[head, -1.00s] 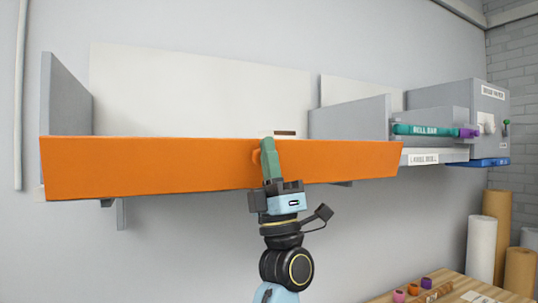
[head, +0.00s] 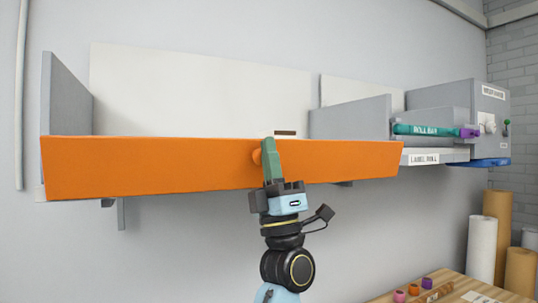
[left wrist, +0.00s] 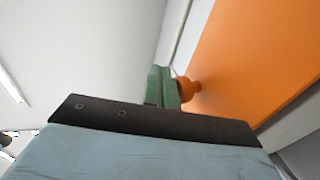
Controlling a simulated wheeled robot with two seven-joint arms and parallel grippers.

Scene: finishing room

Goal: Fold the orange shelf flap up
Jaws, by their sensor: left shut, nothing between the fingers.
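The orange shelf flap (head: 150,168) is a long board along the front of the wall shelf, its face turned toward me. It also fills the upper right of the left wrist view (left wrist: 255,60). An orange knob (head: 256,157) sticks out of its face; in the left wrist view the knob (left wrist: 188,90) is right beside my green fingers. My left gripper (head: 268,147) is shut and empty, in front of the flap next to the knob. I cannot tell whether the fingers touch the flap. My right gripper is not in view.
Grey shelf dividers (head: 350,117) and a pale back panel (head: 200,90) stand behind the flap. A teal roll bar (head: 430,130) and a grey box (head: 488,115) are at the right. A wooden table (head: 455,290) with small blocks is below right.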

